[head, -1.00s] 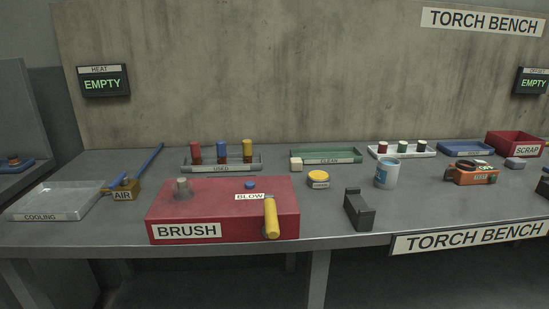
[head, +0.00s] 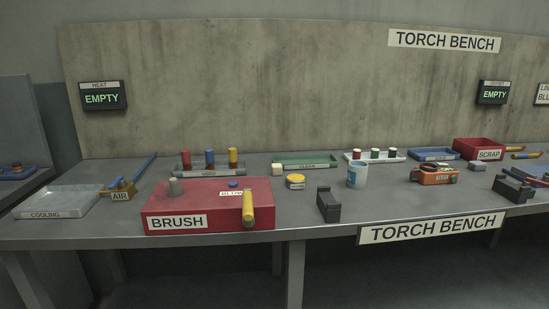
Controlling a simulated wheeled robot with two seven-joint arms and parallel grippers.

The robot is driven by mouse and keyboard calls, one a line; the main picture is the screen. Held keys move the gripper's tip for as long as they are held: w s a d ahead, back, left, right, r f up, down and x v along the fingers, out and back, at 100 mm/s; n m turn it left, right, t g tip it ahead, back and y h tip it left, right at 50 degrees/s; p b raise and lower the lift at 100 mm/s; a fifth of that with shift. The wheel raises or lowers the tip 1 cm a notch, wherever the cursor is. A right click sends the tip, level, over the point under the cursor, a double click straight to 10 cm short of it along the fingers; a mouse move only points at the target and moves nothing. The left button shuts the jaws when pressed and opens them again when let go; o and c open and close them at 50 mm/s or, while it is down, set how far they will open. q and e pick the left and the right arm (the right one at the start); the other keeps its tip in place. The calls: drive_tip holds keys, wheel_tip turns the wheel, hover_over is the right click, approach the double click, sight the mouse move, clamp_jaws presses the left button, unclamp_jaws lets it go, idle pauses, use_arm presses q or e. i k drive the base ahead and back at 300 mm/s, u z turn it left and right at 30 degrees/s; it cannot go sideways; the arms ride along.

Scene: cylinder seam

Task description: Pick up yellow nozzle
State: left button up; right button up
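A yellow upright cylinder (head: 233,157), which looks like the yellow nozzle, stands in the grey rack labelled USED (head: 184,172). It is at the right end, beside a blue cylinder (head: 210,159) and a red cylinder (head: 186,159). A second yellow cylindrical piece (head: 248,207) is at the front right of the red box labelled BRUSH (head: 205,202), partly over its BLOW label. Neither of my grippers shows in the head view.
A COOLING tray (head: 60,213) and AIR block (head: 124,191) are at left.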

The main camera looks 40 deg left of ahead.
sight(232, 151)
drive_tip(key=z, duration=0.2)
drive_tip(key=i, duration=0.9)
drive_tip(key=u, duration=0.3)
